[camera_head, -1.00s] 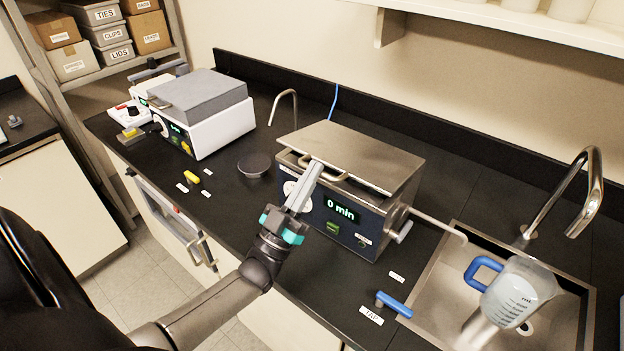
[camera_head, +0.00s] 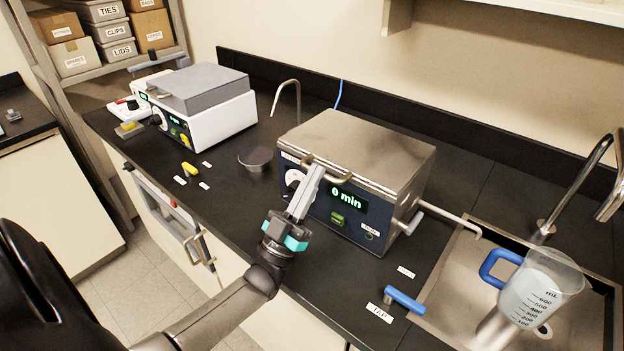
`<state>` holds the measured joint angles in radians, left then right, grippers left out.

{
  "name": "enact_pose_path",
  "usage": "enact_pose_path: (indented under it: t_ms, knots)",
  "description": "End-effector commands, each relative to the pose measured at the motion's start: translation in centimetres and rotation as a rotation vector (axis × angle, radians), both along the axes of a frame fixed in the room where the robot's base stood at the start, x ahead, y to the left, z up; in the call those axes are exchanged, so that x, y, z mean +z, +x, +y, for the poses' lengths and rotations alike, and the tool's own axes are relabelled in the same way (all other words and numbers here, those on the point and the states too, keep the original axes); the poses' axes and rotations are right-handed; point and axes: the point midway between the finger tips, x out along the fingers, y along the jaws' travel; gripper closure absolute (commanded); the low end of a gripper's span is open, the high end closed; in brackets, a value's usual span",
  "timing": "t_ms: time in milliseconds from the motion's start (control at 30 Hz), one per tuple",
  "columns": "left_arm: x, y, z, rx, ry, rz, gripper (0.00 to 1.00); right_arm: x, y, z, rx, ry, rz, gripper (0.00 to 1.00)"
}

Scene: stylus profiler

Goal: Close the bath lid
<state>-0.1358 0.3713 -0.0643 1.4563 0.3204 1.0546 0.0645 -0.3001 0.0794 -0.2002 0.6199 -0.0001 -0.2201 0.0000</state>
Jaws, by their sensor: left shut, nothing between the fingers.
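The steel bath (camera_head: 352,207) stands on the black counter with a display reading "0 min". Its flat metal lid (camera_head: 365,145) lies down on the bath body, and I see no gap along its front edge. A curved handle (camera_head: 340,179) is on the lid's front. My left gripper (camera_head: 313,172) is shut and empty, its fingertips at the left end of the handle, in front of the lid. Whether the fingers touch the handle is unclear. My right gripper is not in view.
A sink (camera_head: 450,290) with a measuring jug (camera_head: 535,295) is at the right, beside a blue tap handle (camera_head: 404,300). A white instrument with a grey lid (camera_head: 205,90) stands at the back left. A round dark dish (camera_head: 256,158) sits left of the bath.

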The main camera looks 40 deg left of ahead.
Motion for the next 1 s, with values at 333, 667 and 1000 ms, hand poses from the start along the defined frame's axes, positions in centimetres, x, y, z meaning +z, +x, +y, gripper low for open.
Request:
enact_pose_path:
  t_ms: [333,667,1000]
  knots:
    - [-1.3,-2.1,0.1,-0.001,-0.001,0.015,1.00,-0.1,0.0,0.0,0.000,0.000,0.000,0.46]
    - [-1.0,-7.8,0.6,0.000,0.001,0.007,1.00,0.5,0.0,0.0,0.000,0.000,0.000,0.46]
    - [-0.9,-12.2,1.0,0.000,0.000,0.002,1.00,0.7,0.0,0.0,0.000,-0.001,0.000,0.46]
